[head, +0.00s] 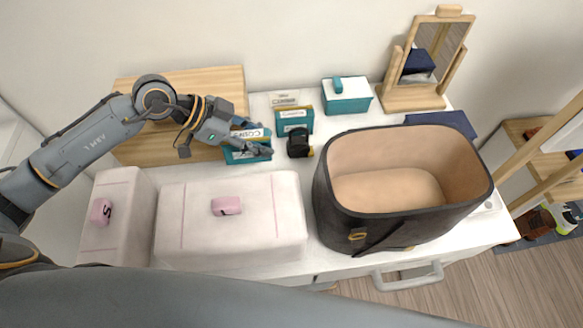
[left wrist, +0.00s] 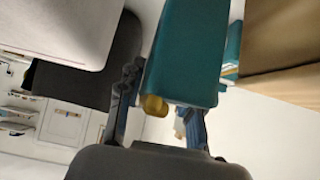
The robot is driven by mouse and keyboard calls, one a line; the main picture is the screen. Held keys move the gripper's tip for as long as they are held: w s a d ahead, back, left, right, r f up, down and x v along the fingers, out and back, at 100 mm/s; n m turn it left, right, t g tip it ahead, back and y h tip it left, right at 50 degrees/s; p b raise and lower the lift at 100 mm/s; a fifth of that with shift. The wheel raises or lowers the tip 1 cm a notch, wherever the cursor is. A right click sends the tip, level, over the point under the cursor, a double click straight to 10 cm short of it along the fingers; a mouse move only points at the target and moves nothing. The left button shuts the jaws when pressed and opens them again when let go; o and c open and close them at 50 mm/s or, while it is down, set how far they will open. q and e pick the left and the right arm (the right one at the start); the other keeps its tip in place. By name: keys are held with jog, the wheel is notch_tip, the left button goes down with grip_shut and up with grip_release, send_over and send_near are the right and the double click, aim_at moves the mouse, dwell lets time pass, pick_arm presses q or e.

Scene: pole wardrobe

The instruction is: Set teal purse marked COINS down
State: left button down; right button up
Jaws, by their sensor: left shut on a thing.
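My left gripper (head: 252,142) reaches in from the left over the white top and is shut on the teal purse (head: 240,155). The purse has a white label strip along its upper edge, partly covered by the fingers. In the left wrist view the teal purse (left wrist: 188,55) lies between the two fingers of the gripper (left wrist: 160,112), with a yellow knob at its near end. I cannot tell whether its underside touches the white top. My right gripper is not in view.
Another teal labelled item (head: 294,122) and a small black item (head: 298,145) stand just right of the purse. A teal box (head: 347,104) and mirror (head: 392,99) are behind. A large dark bag (head: 335,205) and pale pink-white boxes (head: 270,210) fill the front. A wooden box (head: 225,88) stands behind my arm.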

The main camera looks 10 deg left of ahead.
pick_arm(q)
notch_tip(320, 180, down, 10)
jog(key=shift+s+r, duration=0.1)
jog(key=shift+r, duration=0.15)
jog(key=c, duration=0.9)
grip_release()
jog(key=shift+r, duration=0.1)
